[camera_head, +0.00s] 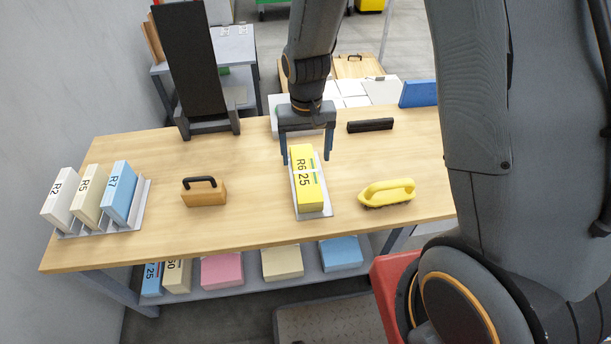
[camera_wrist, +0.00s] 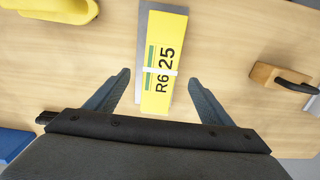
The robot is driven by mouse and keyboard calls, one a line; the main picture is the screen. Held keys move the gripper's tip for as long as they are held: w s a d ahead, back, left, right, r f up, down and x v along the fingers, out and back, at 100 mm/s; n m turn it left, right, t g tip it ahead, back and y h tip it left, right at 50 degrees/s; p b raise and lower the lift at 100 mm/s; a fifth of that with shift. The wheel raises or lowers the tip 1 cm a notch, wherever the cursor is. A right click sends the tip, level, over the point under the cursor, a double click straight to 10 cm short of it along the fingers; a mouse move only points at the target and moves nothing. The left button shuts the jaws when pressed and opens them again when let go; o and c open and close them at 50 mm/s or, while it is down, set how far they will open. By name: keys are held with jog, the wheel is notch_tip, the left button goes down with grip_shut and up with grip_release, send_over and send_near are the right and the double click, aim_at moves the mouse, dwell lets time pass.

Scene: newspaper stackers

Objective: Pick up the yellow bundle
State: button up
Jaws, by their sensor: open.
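The yellow bundle (camera_head: 307,180), marked R6 25, lies on a grey metal tray (camera_head: 326,208) on the wooden table. It also shows in the wrist view (camera_wrist: 163,62) at upper centre, with the tray edge along its left side. My gripper (camera_head: 307,158) is above the far end of the bundle, its fingers spread wide to either side. In the wrist view my gripper (camera_wrist: 158,82) is open and empty, with the bundle's near end between the fingertips. I cannot tell how high the fingers are above the table.
A wooden block with black handle (camera_head: 204,192) stands left of the bundle and a yellow brush (camera_head: 388,192) right. A dark bar (camera_head: 370,125) lies behind. A rack (camera_head: 142,205) with R2, R5 and R7 bundles is far left; a black upright stand (camera_head: 190,65) is at the back.

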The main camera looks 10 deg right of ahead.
aim_at(305, 171)
jog(key=shift+w+f+p, duration=0.15)
jog(key=shift+f+p, duration=0.35)
jog(key=shift+f, duration=3.55)
jog(key=c, duration=1.7)
jog(key=shift+o, duration=0.2)
jog(key=shift+a+r, duration=0.1)
jog(key=shift+r, duration=0.1)
notch_tip(305, 171, up, 10)
jog(key=shift+f+b, duration=0.1)
jog(key=shift+b, duration=0.3)
